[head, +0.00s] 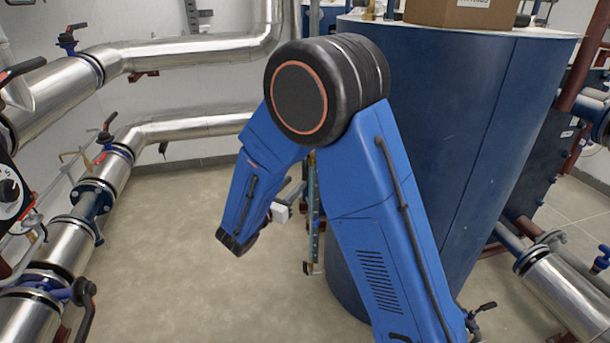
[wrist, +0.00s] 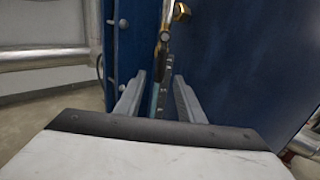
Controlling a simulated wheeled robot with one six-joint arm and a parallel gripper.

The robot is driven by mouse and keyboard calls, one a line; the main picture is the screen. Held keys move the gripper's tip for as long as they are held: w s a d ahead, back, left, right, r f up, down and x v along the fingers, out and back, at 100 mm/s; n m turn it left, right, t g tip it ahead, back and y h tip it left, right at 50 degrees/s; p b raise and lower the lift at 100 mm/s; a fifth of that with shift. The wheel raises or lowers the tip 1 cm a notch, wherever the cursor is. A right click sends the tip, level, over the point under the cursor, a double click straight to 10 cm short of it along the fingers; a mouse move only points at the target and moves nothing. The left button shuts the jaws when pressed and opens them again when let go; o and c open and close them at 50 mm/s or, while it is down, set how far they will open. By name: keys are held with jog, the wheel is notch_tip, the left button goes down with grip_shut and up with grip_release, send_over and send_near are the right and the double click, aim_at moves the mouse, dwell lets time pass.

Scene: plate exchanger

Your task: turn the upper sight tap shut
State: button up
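A brass tap fitting (wrist: 181,11) shows at the top of the wrist view, against the blue tank. A narrow tap part (wrist: 163,45) hangs below it, just beyond my fingertips. The sight gauge (wrist: 161,88) runs down between my fingers, greenish and partly hidden. My gripper (wrist: 158,82) is open, its two grey fingers apart with nothing clearly held. In the head view the gauge (head: 314,215) stands upright by the tank, its upper part behind my blue arm. Brass fittings (head: 308,267) show at its lower end. My gripper is mostly hidden there.
The large blue tank (head: 455,110) stands close on the right, with a cardboard box (head: 462,12) on top. Silver pipes (head: 190,52) with valves line the left wall. More pipework (head: 575,295) is at lower right. The floor (head: 190,270) at left is clear.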

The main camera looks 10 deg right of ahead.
aim_at(304, 175)
jog(key=x, duration=0.7)
jog(key=shift+w+d, duration=0.3)
jog(key=shift+d, duration=0.05)
grip_shut()
